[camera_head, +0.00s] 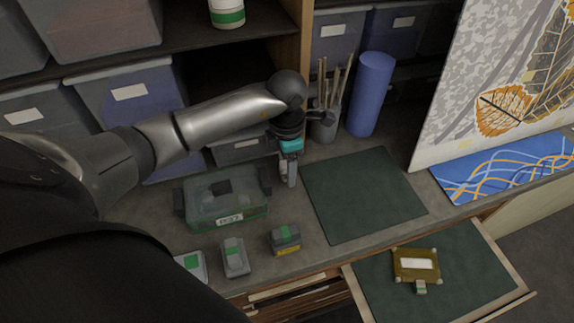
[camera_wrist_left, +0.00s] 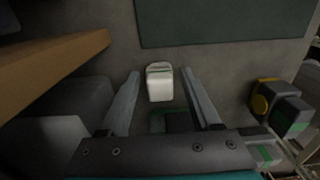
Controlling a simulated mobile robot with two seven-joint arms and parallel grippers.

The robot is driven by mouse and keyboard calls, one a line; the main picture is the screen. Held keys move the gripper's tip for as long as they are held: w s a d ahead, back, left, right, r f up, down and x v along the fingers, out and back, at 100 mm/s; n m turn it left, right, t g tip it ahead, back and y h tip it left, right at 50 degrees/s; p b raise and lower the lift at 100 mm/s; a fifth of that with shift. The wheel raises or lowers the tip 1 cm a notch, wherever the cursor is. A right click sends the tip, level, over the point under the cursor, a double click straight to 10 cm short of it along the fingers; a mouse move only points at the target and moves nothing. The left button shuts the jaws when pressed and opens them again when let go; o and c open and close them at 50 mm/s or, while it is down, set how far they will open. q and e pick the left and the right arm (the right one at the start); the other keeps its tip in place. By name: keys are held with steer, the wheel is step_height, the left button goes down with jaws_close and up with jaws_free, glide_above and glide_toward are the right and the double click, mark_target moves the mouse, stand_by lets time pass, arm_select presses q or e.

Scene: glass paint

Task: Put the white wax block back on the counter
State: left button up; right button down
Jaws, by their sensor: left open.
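The white wax block (camera_wrist_left: 160,82) shows in the left wrist view between the two fingers of my left gripper (camera_wrist_left: 160,92), with a gap on each side. It appears to stand on the grey counter (camera_wrist_left: 105,65), near the edge of the dark green mat (camera_wrist_left: 220,20). In the head view my left gripper (camera_head: 281,180) is open and pointing down at the counter (camera_head: 325,258), left of the green mat (camera_head: 365,193). I cannot make out the block there; the gripper likely hides it. My right gripper is not in view.
A clear green lidded box (camera_head: 222,220) stands left of my left gripper. Several small grey-and-green items, such as this one (camera_head: 286,240), line the front. Behind are a brush pot (camera_head: 323,127) and blue roll (camera_head: 371,95). An open drawer (camera_head: 480,265) holds a yellowish item (camera_head: 416,275).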

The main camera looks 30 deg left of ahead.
arm_select(q)
steer(key=shift+r, duration=0.2)
step_height(320, 180, up, 12)
steer(key=shift+b, duration=0.3)
stand_by(0.6)
